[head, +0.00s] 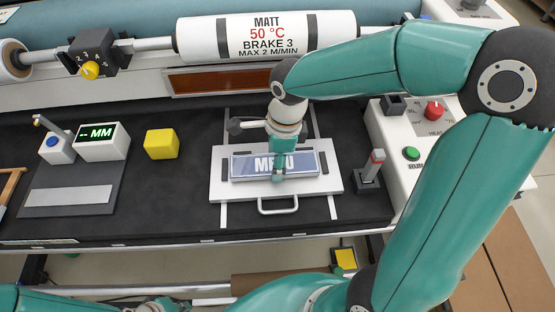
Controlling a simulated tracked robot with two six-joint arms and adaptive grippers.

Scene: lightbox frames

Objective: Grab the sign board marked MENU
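The MENU sign board (242,167) is a flat bluish panel with pale letters. It lies on a white tray (228,190) with a front handle, at the centre of the head view.
A yellow cube (161,144) and a display box reading "-- MM" (101,142) stand left of the tray. A white roller (266,36) runs behind. Black bed lies clear around the cube.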

